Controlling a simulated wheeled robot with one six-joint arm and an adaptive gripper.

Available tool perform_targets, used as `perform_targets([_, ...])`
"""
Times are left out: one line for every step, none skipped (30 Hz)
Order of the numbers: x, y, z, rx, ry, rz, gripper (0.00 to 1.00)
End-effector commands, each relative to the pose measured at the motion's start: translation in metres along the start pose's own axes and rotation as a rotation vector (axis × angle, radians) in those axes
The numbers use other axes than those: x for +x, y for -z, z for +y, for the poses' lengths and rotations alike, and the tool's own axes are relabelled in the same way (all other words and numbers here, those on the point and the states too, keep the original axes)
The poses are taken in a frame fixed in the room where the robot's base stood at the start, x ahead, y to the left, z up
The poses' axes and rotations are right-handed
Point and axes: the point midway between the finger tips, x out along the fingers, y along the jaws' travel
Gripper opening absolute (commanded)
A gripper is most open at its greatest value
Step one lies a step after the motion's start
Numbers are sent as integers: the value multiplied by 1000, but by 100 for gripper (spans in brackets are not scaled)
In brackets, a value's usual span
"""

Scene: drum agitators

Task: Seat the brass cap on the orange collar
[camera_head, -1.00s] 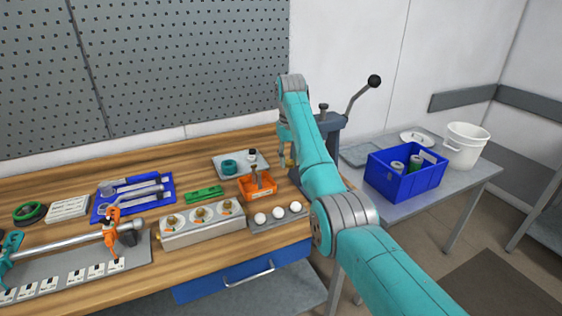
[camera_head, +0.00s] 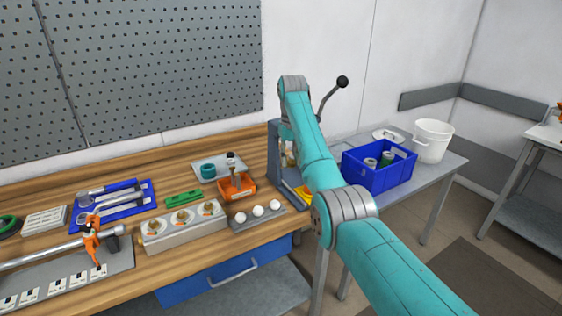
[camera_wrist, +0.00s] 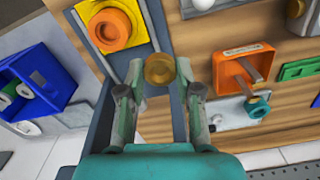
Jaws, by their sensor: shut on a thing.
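The brass cap (camera_wrist: 159,69) is between the fingertips of my gripper (camera_wrist: 160,78), which is shut on it, in the wrist view. The orange collar (camera_wrist: 110,27) is a ring on a yellow plate (camera_wrist: 133,12) at the upper left of the wrist view, apart from the cap and up-left of it. In the head view my arm hides most of my gripper and the collar; only a bit of the yellow plate (camera_head: 304,193) shows at the foot of the grey lever press.
The press frame (camera_head: 275,160) stands close beside my arm, its black-knobbed lever (camera_head: 342,82) rising behind. Left are an orange tray (camera_head: 236,186), white balls (camera_head: 258,210) and a block with brass-coloured pieces (camera_head: 184,228). A blue bin (camera_head: 380,178) stands right.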

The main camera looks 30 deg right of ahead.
Motion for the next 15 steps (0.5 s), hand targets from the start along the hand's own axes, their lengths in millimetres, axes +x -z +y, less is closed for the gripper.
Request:
perform_targets([-2,0,9,14,0,1,0])
perform_targets([-3,-1,16,24,0,1,0])
perform_targets([-4,-1,22,35,0,1,0])
perform_targets([-4,-1,27,43,0,1,0])
perform_targets([-6,-2,35,55,0,1,0])
perform_targets([-7,-3,43,68,0,1,0])
perform_targets([-7,-3,49,78,0,1,0])
perform_targets([-8,-4,55,87,0,1,0])
perform_targets([-9,-5,62,98,0,1,0])
perform_targets([-10,-5,66,105,0,0,0])
perform_targets([-10,-6,70,111,0,0,0])
perform_targets([-10,-6,73,116,0,0,0])
perform_targets([-11,-6,75,120,0,0,0])
perform_targets([-10,-7,77,122,0,0,0])
perform_targets([-10,-7,78,125,0,0,0])
